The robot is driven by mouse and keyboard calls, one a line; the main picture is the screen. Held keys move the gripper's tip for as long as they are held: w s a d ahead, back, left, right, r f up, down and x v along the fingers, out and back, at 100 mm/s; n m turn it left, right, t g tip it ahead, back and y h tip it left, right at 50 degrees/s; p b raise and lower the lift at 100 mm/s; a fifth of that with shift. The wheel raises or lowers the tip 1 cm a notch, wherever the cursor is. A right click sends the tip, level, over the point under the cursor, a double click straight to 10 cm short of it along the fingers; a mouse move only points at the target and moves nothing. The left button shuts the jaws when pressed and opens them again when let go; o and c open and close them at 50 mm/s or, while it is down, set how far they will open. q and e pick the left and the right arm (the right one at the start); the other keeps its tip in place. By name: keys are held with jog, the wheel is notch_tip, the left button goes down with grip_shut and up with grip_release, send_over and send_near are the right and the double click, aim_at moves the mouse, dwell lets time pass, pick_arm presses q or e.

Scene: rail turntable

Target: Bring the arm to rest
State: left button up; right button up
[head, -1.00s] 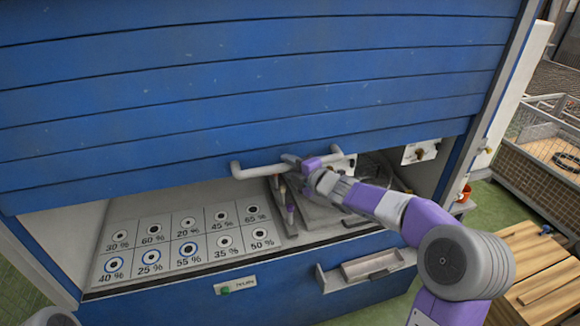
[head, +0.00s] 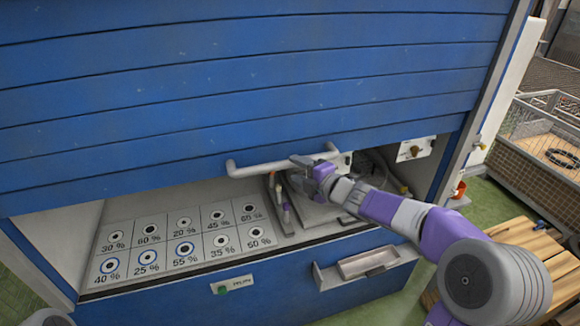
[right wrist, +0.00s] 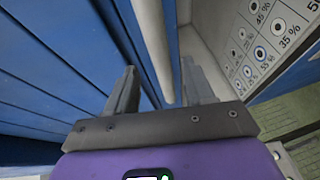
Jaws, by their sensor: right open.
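My right gripper (head: 312,165) is at the white handle bar (head: 258,168) on the lower edge of the blue slatted shutter (head: 250,110). In the right wrist view the two fingers (right wrist: 158,88) stand apart, with the white bar (right wrist: 154,45) running between and beyond them. I cannot tell whether a finger touches the bar. The shutter hangs partly down, with an open gap beneath it. My left gripper is not in view; only a grey part of my own shows at the bottom left.
Below the shutter lies a panel of percent-marked circles (head: 181,240) and a grey device (head: 325,208). A small open tray (head: 368,263) juts from the blue front. Wooden planks (head: 520,245) and a wire cage (head: 545,165) stand at the right.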

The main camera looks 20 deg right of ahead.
jog(key=shift+v, duration=0.85)
jog(key=s+a+f+m+g+b, duration=0.1)
jog(key=a+f+m+g, duration=0.2)
jog(key=f, duration=0.7)
jog(key=s+a+f+m+g+b, duration=0.1)
jog(key=s+a+f+m+b, duration=0.3)
jog(key=f, duration=0.7)
jog(key=w+a+f+m+g+p, duration=0.1)
jog(key=a+f+m, duration=0.1)
jog(key=f+m, duration=0.6)
jog(key=s+a+f+m+g+b, duration=0.1)
jog(key=s+a+f+m+g, duration=0.2)
jog(key=s+f, duration=0.5)
jog(key=s+a+f+m+g+b, duration=0.2)
jog(key=s+f+g, duration=0.1)
jog(key=s+f, duration=0.5)
jog(key=s+a+f+m+g+b, duration=0.1)
jog(key=s+a+f+m+g, duration=0.2)
jog(key=s+f, duration=0.6)
jog(key=shift+a+f+m+g+h, duration=0.3)
jog(key=shift+a+f+g+h, duration=0.05)
jog(key=shift+f+g+h, duration=0.05)
jog(key=shift+w, duration=0.15)
jog(key=shift+c, duration=1)
jog(key=shift+a, duration=0.1)
